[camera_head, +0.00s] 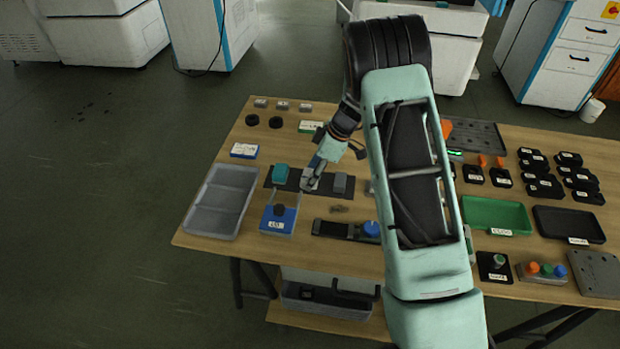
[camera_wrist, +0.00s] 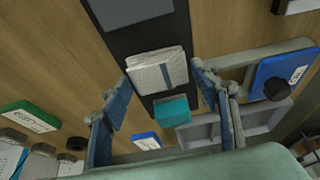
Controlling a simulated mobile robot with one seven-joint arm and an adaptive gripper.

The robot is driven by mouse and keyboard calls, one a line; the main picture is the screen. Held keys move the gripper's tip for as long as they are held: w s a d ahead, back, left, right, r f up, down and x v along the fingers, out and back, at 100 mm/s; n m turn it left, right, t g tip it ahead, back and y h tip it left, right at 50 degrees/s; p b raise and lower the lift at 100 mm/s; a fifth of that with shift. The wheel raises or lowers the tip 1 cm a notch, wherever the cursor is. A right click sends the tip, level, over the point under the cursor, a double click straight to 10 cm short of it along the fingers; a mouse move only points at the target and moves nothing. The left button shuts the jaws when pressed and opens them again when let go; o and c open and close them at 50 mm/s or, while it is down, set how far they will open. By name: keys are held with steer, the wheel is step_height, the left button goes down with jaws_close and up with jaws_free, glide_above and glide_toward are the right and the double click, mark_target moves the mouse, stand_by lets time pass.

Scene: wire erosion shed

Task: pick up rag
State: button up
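The rag looks like a whitish folded pad with a dark stripe, lying on a dark strip mat (camera_wrist: 120,42). In the wrist view the rag (camera_wrist: 158,71) is between a grey block and a teal block (camera_wrist: 172,110). My gripper (camera_wrist: 154,82) is open, with one finger on each side of the rag and visible gaps; I cannot tell its height above it. In the head view my gripper (camera_head: 313,178) reaches down over the mat (camera_head: 322,190) and partly hides the rag. The teal block (camera_head: 280,172) is left of it and the grey block (camera_head: 340,183) right.
A clear grey tray (camera_head: 215,207) stands at the left, beside a blue box with a black knob (camera_head: 279,219). A black fixture with a blue knob (camera_head: 370,229) is in front. A blue-and-white box (camera_head: 244,150) and a green box (camera_head: 310,127) lie behind. The right side is crowded.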

steer(key=c, duration=0.6)
steer(key=shift+r, duration=0.15)
steer(key=shift+r, duration=0.6)
steer(key=s+d+r, duration=0.1)
steer(key=s+r, duration=0.3)
steer(key=s+d+r+b, duration=0.1)
steer(key=s+d+r, duration=0.1)
steer(key=s, duration=0.3)
steer(key=s+d+r+b, duration=0.1)
steer(key=s+r, duration=0.3)
steer(key=r, duration=0.1)
steer(key=shift+s+d+r, duration=0.15)
steer(key=shift+d+r, duration=0.15)
